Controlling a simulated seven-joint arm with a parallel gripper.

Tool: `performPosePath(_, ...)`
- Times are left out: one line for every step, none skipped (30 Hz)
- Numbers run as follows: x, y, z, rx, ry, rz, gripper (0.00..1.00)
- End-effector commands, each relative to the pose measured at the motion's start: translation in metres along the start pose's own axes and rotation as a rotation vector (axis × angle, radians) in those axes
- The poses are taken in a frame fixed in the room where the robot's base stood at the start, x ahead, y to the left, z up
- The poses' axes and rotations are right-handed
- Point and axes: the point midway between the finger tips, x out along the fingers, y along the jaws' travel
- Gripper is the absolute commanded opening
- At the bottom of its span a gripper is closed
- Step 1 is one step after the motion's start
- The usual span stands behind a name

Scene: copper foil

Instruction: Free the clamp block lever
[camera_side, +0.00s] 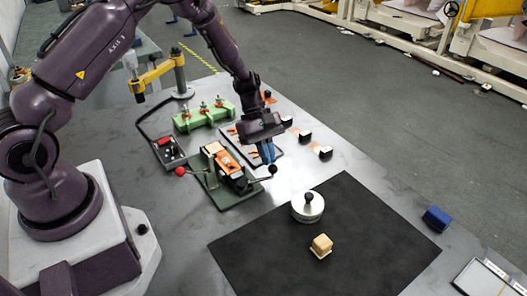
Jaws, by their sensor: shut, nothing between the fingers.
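The clamp block (228,172) sits on a green base near the middle of the table, with orange copper-coloured foil on it. My gripper (268,158) points down just above and beside the black knob, with blue fingertips close together. It is shut and holds nothing. I cannot tell whether the fingertips touch the black knob.
A green fixture (204,116) with several red-topped pins stands behind. A black mat (270,262) in front bears a silver weight (308,207) and a wooden block (321,246). Small black-and-white blocks (321,152) lie to the right. A blue block (437,218) sits at the right edge.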

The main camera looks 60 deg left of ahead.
Motion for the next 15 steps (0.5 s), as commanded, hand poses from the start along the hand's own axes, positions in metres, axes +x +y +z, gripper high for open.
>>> performPosePath(0.003,0.001,0.003,0.040,-0.001,-0.027,0.00)
performPosePath(0.004,0.001,0.005,0.064,0.000,-0.044,0.00)
performPosePath(0.006,0.001,0.007,0.096,0.000,-0.065,0.00)
performPosePath(0.007,0.001,0.009,0.120,0.000,-0.081,0.00)
performPosePath(0.008,0.001,0.010,0.144,0.000,-0.096,0.00)
performPosePath(0.009,0.001,0.013,0.175,0.000,-0.118,0.00)
performPosePath(0.011,0.001,0.015,0.200,0.000,-0.134,0.00)
performPosePath(0.012,0.001,0.016,0.223,0.000,-0.149,0.00)
performPosePath(0.013,0.000,0.018,0.254,0.000,-0.170,0.00)
performPosePath(0.014,0.000,0.020,0.276,-0.001,-0.186,0.00)
performPosePath(0.015,0.000,0.021,0.299,0.000,-0.201,0.00)
performPosePath(0.017,-0.001,0.024,0.329,0.000,-0.220,0.00)
performPosePath(0.018,-0.002,0.025,0.351,0.000,-0.235,0.00)
performPosePath(0.018,-0.002,0.026,0.370,-0.001,-0.248,0.00)
performPosePath(0.019,-0.003,0.028,0.398,0.001,-0.266,0.00)
